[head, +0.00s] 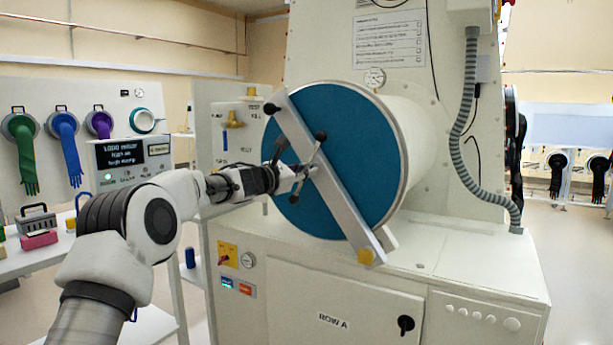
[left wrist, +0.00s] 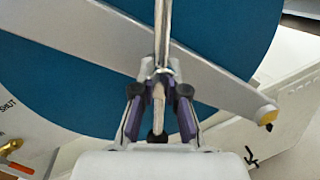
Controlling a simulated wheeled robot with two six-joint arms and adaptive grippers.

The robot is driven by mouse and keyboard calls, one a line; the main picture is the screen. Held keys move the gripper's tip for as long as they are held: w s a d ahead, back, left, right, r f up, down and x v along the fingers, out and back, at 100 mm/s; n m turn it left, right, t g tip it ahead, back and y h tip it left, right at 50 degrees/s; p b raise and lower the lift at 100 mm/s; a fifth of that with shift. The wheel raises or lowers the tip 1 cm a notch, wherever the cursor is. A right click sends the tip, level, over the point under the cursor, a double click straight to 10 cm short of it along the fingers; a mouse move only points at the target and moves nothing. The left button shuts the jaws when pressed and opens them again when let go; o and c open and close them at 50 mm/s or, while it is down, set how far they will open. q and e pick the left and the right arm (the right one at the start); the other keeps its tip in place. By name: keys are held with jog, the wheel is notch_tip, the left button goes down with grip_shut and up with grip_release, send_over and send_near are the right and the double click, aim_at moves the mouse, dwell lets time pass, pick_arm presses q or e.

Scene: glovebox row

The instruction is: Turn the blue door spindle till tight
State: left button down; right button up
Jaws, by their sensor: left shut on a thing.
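The blue door (head: 340,115) is a large round disc closing the white drum in the head view, and it fills the back of the left wrist view (left wrist: 60,85). A grey bar (head: 345,205) crosses it diagonally from upper left to lower right. The spindle (head: 317,153) is at the bar's middle, with thin metal arms ending in dark knobs. My left gripper (head: 303,172) is at the spindle, in front of the bar. In the left wrist view my left gripper (left wrist: 160,92) is shut on a thin metal spindle arm (left wrist: 162,35). My right gripper is out of view.
A yellow-ended bar tip (head: 367,256) sticks out at the lower right of the door. The white cabinet top (head: 460,257) below is clear on the right. A ribbed grey hose (head: 467,110) hangs right of the drum. A shelf with a pink block (head: 39,239) stands at left.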

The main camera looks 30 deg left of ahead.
pick_arm(q)
jog(key=shift+m, duration=0.6)
jog(key=c, duration=1.2)
grip_release()
jog(key=v, duration=1.2)
